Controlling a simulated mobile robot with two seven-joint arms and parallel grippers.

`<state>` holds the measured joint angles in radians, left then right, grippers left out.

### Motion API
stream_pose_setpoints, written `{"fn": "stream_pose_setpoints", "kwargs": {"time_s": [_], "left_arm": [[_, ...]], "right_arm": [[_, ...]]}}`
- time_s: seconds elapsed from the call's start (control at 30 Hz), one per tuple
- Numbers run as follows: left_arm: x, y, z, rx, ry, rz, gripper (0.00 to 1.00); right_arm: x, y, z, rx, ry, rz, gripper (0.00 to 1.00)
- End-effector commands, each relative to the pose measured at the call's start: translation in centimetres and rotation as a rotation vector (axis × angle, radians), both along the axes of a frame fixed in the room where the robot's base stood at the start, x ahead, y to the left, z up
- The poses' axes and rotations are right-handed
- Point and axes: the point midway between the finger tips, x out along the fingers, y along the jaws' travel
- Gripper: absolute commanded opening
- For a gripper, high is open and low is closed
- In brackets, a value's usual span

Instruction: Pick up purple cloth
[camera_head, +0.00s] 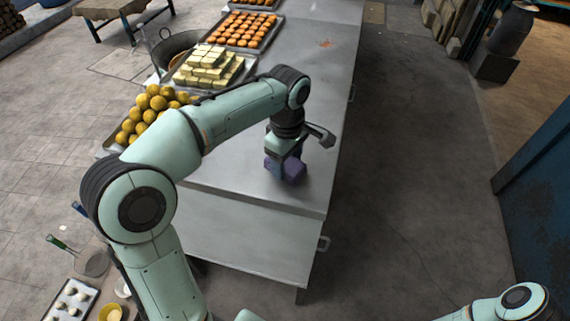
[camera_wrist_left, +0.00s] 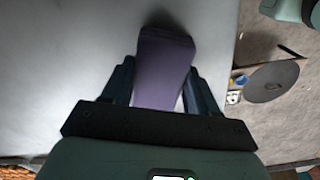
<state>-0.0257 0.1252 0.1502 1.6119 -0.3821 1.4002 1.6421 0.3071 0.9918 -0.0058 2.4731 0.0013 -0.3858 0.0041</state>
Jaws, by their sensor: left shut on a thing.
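The purple cloth (camera_head: 292,170) is at the near end of the long grey table (camera_head: 310,110) in the head view. My left gripper (camera_head: 285,160) points down over the table and is shut on the cloth. In the left wrist view the cloth (camera_wrist_left: 160,65) sits as a folded purple block between the two dark fingers of my left gripper (camera_wrist_left: 162,85). I cannot tell whether the cloth touches the tabletop. Part of my right arm shows at the bottom right of the head view, but its gripper is out of sight.
A tray of round yellow sweets (camera_head: 150,105), a tray of stacked pale blocks (camera_head: 210,68) and trays of orange sweets (camera_head: 242,30) line the table's left side. A dark pan (camera_head: 178,48) stands beside them. The floor right of the table (camera_head: 410,150) is clear.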

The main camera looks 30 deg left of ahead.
Motion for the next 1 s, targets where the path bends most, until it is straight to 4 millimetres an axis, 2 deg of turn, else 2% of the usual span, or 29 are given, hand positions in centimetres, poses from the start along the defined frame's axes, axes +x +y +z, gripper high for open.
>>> {"fn": "stream_pose_setpoints", "kwargs": {"time_s": [0.17,0.27,0.6,0.7,0.83,1.0], "left_arm": [[-0.1,0.0,0.0,0.000,0.004,0.000,0.24],[0.0,0.0,0.8,0.000,0.001,-0.001,0.23],[0.0,-0.1,7.3,-0.001,-0.001,-0.002,0.23],[0.0,-0.1,8.7,-0.001,0.000,-0.002,0.23],[0.0,0.0,9.7,-0.001,0.002,-0.001,0.23],[-0.1,0.0,10.0,0.000,0.003,-0.001,0.23]], "right_arm": [[0.0,0.0,0.0,0.000,0.000,0.000,0.00],[0.2,0.0,0.1,0.000,-0.002,0.000,0.00],[0.6,0.0,0.5,0.000,-0.007,0.000,0.00],[0.6,0.0,0.5,0.000,-0.008,0.000,0.00],[0.7,0.0,0.5,0.000,-0.008,0.000,0.00],[0.7,0.0,0.5,0.000,-0.008,0.000,0.00]]}}
